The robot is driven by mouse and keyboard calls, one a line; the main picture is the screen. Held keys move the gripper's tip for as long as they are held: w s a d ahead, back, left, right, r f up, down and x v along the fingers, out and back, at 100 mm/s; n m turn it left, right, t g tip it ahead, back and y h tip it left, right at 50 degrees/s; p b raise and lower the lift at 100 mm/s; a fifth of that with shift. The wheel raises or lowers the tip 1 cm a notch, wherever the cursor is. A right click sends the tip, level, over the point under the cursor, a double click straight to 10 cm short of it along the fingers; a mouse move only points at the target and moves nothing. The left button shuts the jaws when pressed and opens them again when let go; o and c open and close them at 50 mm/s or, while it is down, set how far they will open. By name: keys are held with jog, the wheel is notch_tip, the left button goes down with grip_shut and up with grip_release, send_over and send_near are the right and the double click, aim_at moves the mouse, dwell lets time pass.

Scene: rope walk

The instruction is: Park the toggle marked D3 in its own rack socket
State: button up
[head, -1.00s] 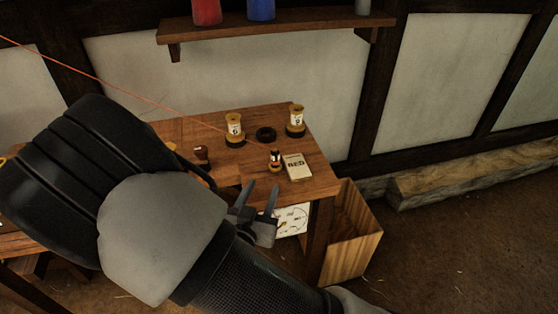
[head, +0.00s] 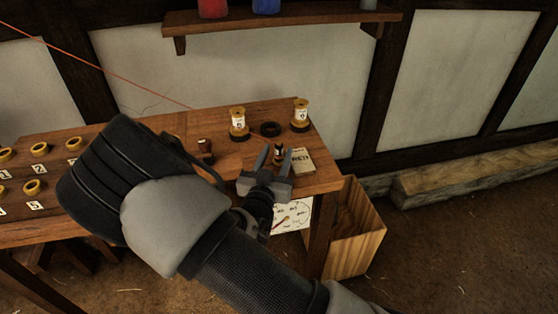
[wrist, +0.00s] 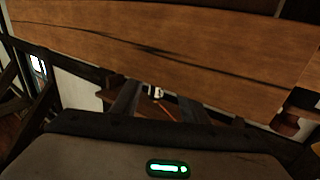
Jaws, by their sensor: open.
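No D3 mark can be read in either view. A small dark object with an orange band and pale top (head: 279,150) stands on the wooden table beside the card lettered RED (head: 302,161); I cannot tell if it is the toggle. My gripper (head: 276,154) is open over the table's front part, and in the head view its fingers overlap that small object. I see no contact. In the wrist view, a small white-and-dark thing (wrist: 155,91) shows between the open fingers. I cannot pick out the rack socket for D3.
Two yellow spools (head: 238,124) (head: 300,115) and a black ring (head: 270,129) stand behind the gripper. A small brown object (head: 205,147) is to its left. Several numbered yellow rings (head: 40,149) lie at the left. A wooden bin (head: 353,230) stands right of the table. A shelf (head: 285,20) hangs above.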

jog(key=w, duration=0.1)
jog(key=w+d, duration=0.1)
jog(key=w, duration=0.1)
jog(key=w+r, duration=0.1)
jog(key=w, duration=0.1)
jog(key=shift+d, duration=0.2)
jog(key=shift+c, duration=0.4)
grip_shut()
